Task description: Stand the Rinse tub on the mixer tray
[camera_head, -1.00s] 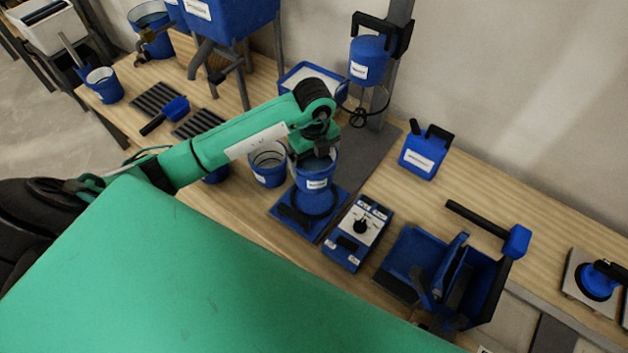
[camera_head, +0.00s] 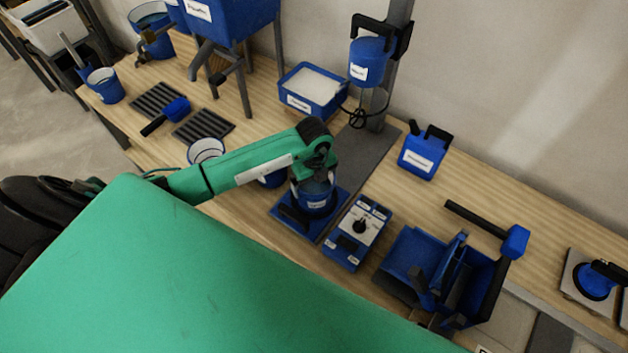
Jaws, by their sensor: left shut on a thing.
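My left gripper (camera_head: 314,172) is shut on the rim of a small blue tub (camera_head: 316,195) with a white label, too small to read; I take it for the Rinse tub. The tub is upright, low over the flat blue mixer tray (camera_head: 330,225), and looks to be at or very near its surface; I cannot tell whether it touches. My gripper and forearm hide part of the tub's rim. My right gripper is not in view.
Another blue tub (camera_head: 272,180) is partly hidden behind my left arm, and a white-rimmed one (camera_head: 206,150) stands farther left. A control box (camera_head: 357,232) is close right of the tray. The mixer head (camera_head: 368,60) hangs on a post behind.

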